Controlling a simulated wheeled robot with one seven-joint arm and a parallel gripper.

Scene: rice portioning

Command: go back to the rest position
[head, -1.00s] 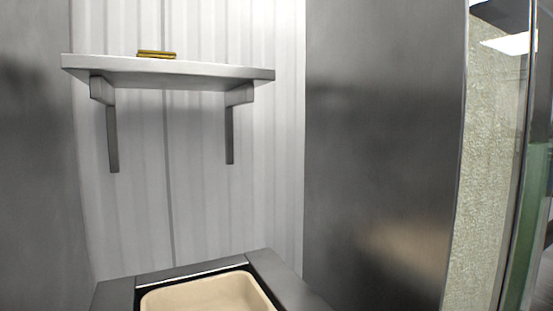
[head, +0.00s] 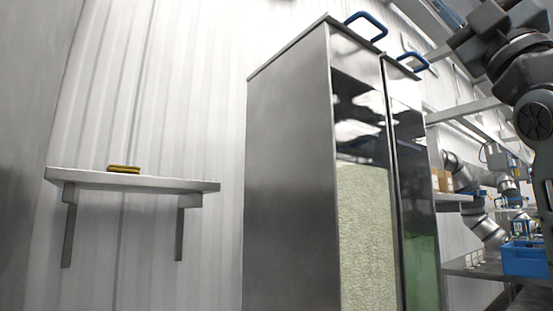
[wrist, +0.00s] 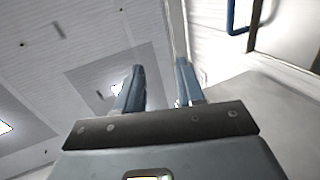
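My gripper (wrist: 160,88) shows in the wrist view with its two blue-grey fingers apart and nothing between them. It points up toward the ceiling (wrist: 60,60), beside a tall metal surface with a blue handle (wrist: 232,18). In the head view, dark links of my arm show at the upper right edge. The gripper itself does not show in the head view.
A tall steel dispenser (head: 287,170) holds pale grains behind a clear front; a second one with green contents (head: 421,270) stands beside it. A wall shelf (head: 140,183) carries a small yellow object (head: 124,169). A blue crate (head: 525,259) sits on a counter at the right.

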